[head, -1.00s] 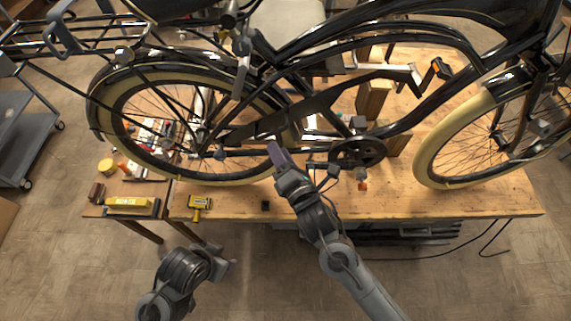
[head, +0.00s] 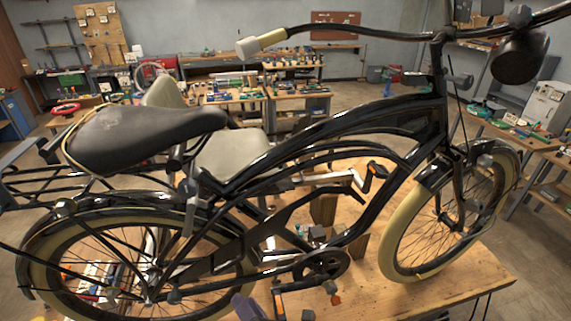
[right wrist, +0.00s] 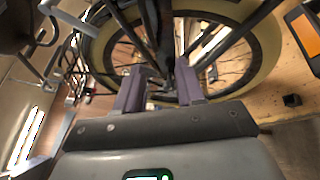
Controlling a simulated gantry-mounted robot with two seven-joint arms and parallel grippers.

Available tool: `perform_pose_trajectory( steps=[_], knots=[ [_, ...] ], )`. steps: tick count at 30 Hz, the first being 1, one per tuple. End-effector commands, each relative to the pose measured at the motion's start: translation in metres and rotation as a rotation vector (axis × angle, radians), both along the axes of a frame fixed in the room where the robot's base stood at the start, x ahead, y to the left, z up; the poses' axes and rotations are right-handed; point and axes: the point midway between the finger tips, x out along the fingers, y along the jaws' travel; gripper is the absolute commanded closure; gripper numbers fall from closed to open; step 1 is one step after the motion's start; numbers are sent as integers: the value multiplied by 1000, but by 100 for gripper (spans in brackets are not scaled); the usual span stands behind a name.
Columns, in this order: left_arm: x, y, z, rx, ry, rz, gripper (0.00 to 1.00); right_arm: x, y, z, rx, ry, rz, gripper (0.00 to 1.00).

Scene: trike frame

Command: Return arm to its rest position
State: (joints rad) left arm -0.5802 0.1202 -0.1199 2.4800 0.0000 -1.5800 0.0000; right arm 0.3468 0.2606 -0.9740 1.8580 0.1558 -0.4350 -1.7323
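The right gripper's purple finger (head: 248,308) shows at the bottom edge of the head view, in front of the lower frame and rear wheel of the black bicycle (head: 235,262). In the right wrist view, my right gripper (right wrist: 160,84) has its two purple fingers apart. The bicycle's dark frame parts and rear wheel (right wrist: 262,50) show beyond them, and nothing is clearly held. How far the fingers are from the bicycle is hard to tell. Most of my right arm is below the head view. My left gripper is not in view.
The bicycle stands over a wooden workbench (head: 445,280) and fills much of the head view. Its saddle (head: 140,135) and handlebar (head: 370,33) rise above the frame. Behind are a grey chair (head: 228,152) and benches with tools (head: 235,95).

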Motion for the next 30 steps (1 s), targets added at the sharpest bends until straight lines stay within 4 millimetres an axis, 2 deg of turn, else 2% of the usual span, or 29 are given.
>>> perform_pose_trajectory(
  steps=[3, 5, 8, 11, 14, 18, 21, 25, 27, 30],
  knots=[
    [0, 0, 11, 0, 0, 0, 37, -20, -5, -27, 17, 96, -20, 62],
    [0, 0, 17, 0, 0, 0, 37, -29, -13, -35, 47, 149, -47, 62],
    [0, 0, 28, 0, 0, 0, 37, -44, -37, -41, 106, 245, -117, 62],
    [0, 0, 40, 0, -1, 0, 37, -59, -78, -52, 171, 406, -234, 62],
    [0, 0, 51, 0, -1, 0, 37, -81, -132, -66, 282, 638, -401, 62],
    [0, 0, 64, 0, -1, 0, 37, -128, -223, -82, 513, 1012, -750, 62],
    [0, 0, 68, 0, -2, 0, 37, -161, -275, -83, 696, 1201, -1017, 62],
    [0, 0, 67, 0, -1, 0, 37, -184, -317, -73, 933, 1322, -1305, 62],
    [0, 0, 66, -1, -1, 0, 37, -193, -328, -68, 1043, 1361, -1429, 62],
    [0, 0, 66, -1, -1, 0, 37, -208, -331, -67, 1158, 1410, -1567, 62]
  ],
)
